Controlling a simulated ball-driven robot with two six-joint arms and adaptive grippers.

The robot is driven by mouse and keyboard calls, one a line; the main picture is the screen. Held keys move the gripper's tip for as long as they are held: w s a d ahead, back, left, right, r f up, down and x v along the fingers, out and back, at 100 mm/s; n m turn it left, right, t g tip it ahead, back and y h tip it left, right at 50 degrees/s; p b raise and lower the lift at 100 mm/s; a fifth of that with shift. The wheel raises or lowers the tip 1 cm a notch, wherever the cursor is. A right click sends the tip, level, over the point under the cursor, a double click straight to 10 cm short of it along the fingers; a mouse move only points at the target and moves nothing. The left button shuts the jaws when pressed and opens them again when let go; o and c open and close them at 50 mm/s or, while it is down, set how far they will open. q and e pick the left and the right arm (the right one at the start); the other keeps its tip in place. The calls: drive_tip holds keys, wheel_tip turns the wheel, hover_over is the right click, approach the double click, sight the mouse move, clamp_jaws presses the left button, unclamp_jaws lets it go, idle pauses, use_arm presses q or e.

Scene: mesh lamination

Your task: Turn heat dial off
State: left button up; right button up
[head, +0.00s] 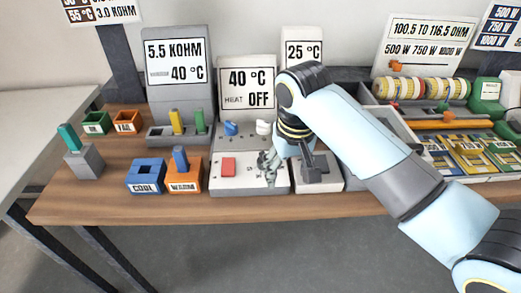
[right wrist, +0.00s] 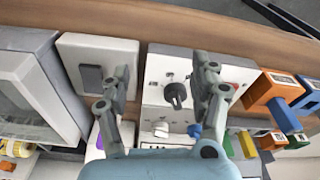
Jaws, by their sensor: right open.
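A dark dial (right wrist: 175,95) with a pointer shape sits on a white control panel (head: 247,184), with small marks around it. In the right wrist view it lies between the two fingers of my right gripper (right wrist: 162,68). My right gripper (head: 269,163) is open, pointing down over the right part of the panel, and covers the dial in the head view. Whether a finger touches the dial I cannot tell. A sign (head: 248,88) behind the panel reads 40 °C and HEAT OFF. My left gripper is not in view.
A grey switch unit (head: 318,172) is close on the right. Orange (head: 184,187) and blue (head: 139,187) bins stand left.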

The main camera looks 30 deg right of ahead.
drive_tip(key=w+r+m, duration=0.1)
drive_tip(key=w+r, duration=0.1)
drive_tip(key=w, duration=0.1)
drive_tip(key=w+r+m, duration=0.1)
drive_tip(key=w+r, duration=0.1)
drive_tip(key=w, duration=0.1)
drive_tip(key=w+d+r+m+g+p, duration=0.1)
drive_tip(key=w, duration=0.3)
drive_tip(key=shift+r+y, duration=0.3)
drive_tip(key=shift+r, duration=0.1)
wheel_tip(320, 180, down, 11)
drive_tip(key=shift+s+r, duration=0.1)
drive_tip(key=shift+r, duration=0.1)
drive_tip(key=c, duration=1.1)
drive_tip(key=shift+c, duration=0.2)
